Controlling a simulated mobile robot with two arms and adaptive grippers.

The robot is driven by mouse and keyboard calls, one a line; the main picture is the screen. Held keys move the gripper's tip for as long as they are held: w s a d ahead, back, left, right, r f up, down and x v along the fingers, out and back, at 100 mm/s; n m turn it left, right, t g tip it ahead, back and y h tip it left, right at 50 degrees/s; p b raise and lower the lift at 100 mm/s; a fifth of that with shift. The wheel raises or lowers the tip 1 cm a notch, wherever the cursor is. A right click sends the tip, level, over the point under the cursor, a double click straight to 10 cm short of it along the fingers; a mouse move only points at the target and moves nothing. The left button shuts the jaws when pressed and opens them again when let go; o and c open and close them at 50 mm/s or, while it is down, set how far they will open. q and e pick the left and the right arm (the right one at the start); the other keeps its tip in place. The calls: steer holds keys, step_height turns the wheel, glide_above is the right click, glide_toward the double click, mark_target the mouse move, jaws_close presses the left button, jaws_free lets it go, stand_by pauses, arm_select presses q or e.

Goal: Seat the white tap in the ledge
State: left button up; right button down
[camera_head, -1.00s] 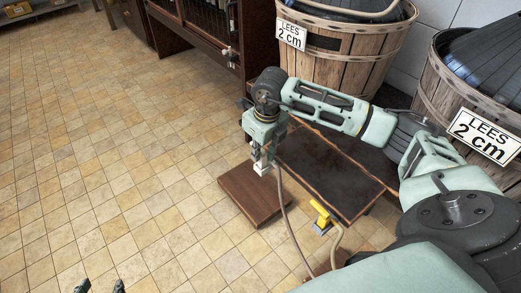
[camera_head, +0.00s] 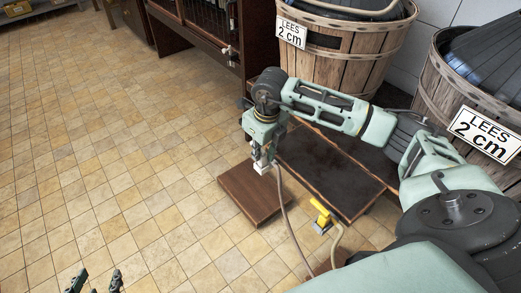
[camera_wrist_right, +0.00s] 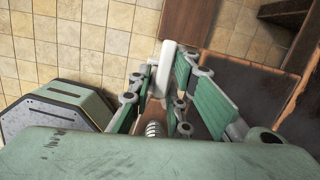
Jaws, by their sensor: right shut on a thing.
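My right gripper (camera_head: 263,158) is shut on the white tap (camera_head: 262,168). In the head view it is over the far part of a brown wooden block (camera_head: 254,198); I cannot tell whether the tap touches it. In the right wrist view the white tap (camera_wrist_right: 164,68) shows as a pale bar between the green fingers (camera_wrist_right: 163,88), with a tan hose and ribbed collar below. I cannot make out a slot for the tap, nor which surface is the ledge. My left gripper (camera_head: 96,281) shows only its fingertips at the bottom left, apart and empty.
A low dark-topped bench (camera_head: 330,172) stands right of the block. A yellow tap (camera_head: 320,211) with a hose is by its near corner. Wooden tubs (camera_head: 343,60) labelled LEES and a dark cabinet (camera_head: 210,35) stand behind. The tiled floor (camera_head: 110,150) at left is clear.

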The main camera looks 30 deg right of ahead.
stand_by(0.4)
steer(key=c, duration=1.6)
jaws_free()
steer(key=shift+o, duration=0.2)
step_height(320, 180, up, 12)
steer(key=s, duration=0.1)
steer(key=shift+s, duration=0.4)
steer(key=shift+f, duration=0.15)
